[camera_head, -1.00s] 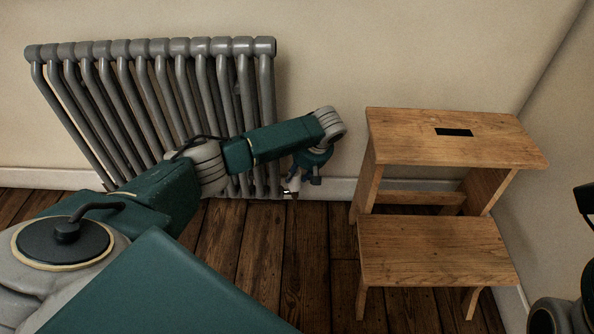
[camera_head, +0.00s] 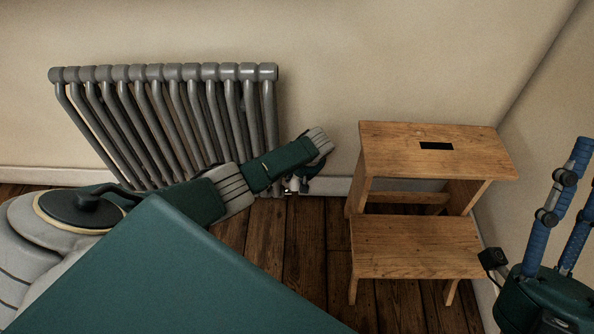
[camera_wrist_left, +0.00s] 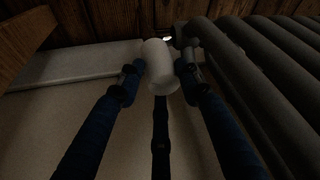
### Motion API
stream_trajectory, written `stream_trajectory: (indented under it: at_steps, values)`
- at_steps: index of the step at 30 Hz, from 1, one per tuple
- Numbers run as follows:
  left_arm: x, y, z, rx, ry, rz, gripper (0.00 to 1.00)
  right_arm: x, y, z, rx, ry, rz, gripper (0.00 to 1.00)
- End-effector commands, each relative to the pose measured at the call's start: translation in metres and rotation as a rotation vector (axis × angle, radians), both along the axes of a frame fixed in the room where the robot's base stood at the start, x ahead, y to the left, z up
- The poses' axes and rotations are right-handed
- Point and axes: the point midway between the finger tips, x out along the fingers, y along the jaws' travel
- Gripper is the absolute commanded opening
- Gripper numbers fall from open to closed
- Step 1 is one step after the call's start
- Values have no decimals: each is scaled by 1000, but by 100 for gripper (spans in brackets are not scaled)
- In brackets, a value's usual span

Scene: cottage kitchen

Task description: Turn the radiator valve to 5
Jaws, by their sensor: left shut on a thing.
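The radiator valve (camera_wrist_left: 158,66) is a white rounded knob at the lower end of the grey radiator (camera_head: 180,120). In the left wrist view it sits between the two blue fingers of my left gripper (camera_wrist_left: 160,75), which is shut on it. In the head view my left gripper (camera_head: 297,184) is at the radiator's lower right corner, and the valve is mostly hidden there. No number marks can be read on the knob. My right gripper (camera_head: 586,168) is at the right edge, fingers upward, apart and empty, partly cut off.
A wooden step stool (camera_head: 420,245) stands on the floor to the right of the valve, close to the wall. Bare dark floorboards (camera_head: 305,240) lie between my left arm and the stool. A white skirting board (camera_head: 335,186) runs along the wall.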

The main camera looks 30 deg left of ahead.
Motion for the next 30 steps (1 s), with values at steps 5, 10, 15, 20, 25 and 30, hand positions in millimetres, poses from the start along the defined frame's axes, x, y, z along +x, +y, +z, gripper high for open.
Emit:
stream_trajectory:
  at_steps: [5,10,15,20,25,30]
  values:
    - [0,3,0,6,0,2,9,0,0,0,1,-2,0,50]
    - [-1,3,-1,6,2,3,50,0,0,0,1,-2,0,50]
    - [-2,2,-1,3,3,3,50,-1,0,0,1,-3,0,50]
    - [-1,2,-4,3,3,20,50,0,0,-8,1,-4,0,50]
    - [4,2,-7,3,-6,88,50,0,0,-37,1,-3,0,50]
    - [12,3,-5,0,-21,142,50,0,0,-71,1,-3,0,50]
